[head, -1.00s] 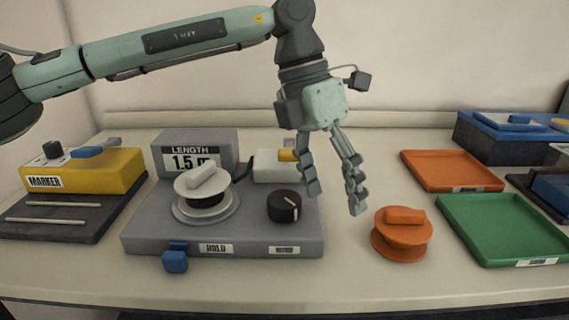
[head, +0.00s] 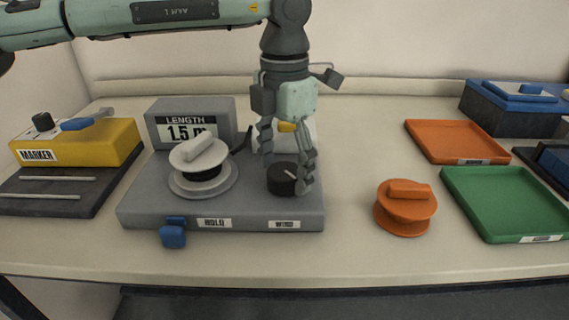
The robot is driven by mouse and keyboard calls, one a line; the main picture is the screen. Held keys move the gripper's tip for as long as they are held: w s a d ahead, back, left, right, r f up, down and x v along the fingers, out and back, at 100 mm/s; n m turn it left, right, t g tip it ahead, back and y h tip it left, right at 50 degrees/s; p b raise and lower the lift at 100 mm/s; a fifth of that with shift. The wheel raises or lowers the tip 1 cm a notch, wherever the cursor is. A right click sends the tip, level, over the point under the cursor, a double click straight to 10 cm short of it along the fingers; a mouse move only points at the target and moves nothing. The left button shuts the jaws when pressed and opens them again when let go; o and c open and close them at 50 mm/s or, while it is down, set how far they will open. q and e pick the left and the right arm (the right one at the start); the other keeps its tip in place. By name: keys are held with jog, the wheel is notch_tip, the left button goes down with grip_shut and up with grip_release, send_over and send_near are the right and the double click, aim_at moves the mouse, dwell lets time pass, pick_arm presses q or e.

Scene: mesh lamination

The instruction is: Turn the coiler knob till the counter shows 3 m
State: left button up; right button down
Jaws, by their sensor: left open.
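The grey coiler (head: 255,215) stands on the table, left of the middle. Its counter (head: 187,132) reads 1.5 m under the word LENGTH. The black knob (head: 281,179) sits on the coiler's right part and has a white pointer line, partly hidden by a finger. My left gripper (head: 286,174) points down at the knob with its fingers open, one at the knob's right side and one at its far left. I cannot tell whether they touch it. A white-topped spool (head: 200,152) sits on the coiler's left part. My right gripper is not in view.
A blue lever (head: 173,236) sticks out at the coiler's front. An orange spool (head: 405,210) stands to the right, near an orange tray (head: 455,128) and a green tray (head: 505,190). A yellow marker unit (head: 80,148) is at left. Table between coiler and orange spool is clear.

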pick_arm(q)
jog(key=c, duration=1.2)
jog(key=shift+o, duration=0.2)
